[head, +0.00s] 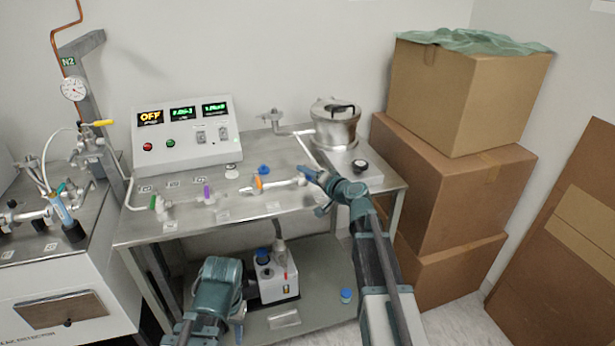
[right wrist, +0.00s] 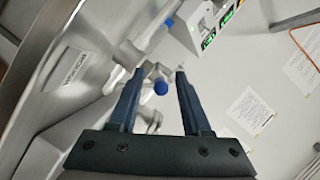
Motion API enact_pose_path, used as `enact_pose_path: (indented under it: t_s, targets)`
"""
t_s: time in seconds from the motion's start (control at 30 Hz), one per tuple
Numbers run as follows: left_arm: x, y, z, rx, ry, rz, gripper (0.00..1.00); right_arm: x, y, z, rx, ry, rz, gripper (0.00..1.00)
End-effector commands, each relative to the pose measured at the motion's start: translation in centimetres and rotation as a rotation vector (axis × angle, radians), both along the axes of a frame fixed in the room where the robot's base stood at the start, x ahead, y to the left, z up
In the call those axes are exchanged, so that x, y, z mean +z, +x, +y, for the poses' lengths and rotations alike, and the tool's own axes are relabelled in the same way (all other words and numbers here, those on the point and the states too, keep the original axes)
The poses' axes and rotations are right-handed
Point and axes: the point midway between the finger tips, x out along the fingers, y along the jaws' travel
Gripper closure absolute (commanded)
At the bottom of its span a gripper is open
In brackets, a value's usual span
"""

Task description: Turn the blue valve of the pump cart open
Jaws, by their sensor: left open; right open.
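The pump cart (head: 240,212) has a steel top with a white pipe line and several coloured valves. In the head view my right gripper (head: 313,176) is at the right end of the pipe and largely hides the valve there. Another blue piece (head: 263,169) stands behind the orange valve (head: 258,183). My left gripper (head: 216,278) is low in front of the cart, its fingers unclear.
A control box (head: 185,133) reading OFF stands at the back of the cart. A metal pot (head: 335,124) is behind my right gripper. Green (head: 157,204) and purple (head: 208,194) valves lie left. A pump (head: 277,280) sits on the lower shelf. Stacked boxes (head: 450,190) stand right.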

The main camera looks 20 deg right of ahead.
Motion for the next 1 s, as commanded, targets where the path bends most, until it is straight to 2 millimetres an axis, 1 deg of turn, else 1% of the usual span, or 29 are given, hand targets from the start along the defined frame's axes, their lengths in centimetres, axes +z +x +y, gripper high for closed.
enact_pose_path:
  t_s: [0.2, 0.47, 0.5, 1.0]
  targets:
    - [0.01, 0.00, 0.00, 0.000, 0.000, 0.000, 0.58, 0.01, -0.01, 0.03, 0.000, 0.000, 0.000, 0.52]
    - [0.01, 0.00, 0.00, 0.000, 0.000, 0.000, 0.58, 0.00, -0.01, 0.00, 0.000, 0.000, 0.000, 0.98]
    - [0.01, 0.00, 0.00, 0.000, 0.000, 0.000, 0.58, 0.00, -0.01, 0.00, 0.000, 0.000, 0.000, 1.00]
    - [0.00, 0.00, 0.00, 0.000, 0.000, 0.000, 0.58, -0.01, -0.03, 0.00, 0.001, 0.000, 0.001, 1.00]
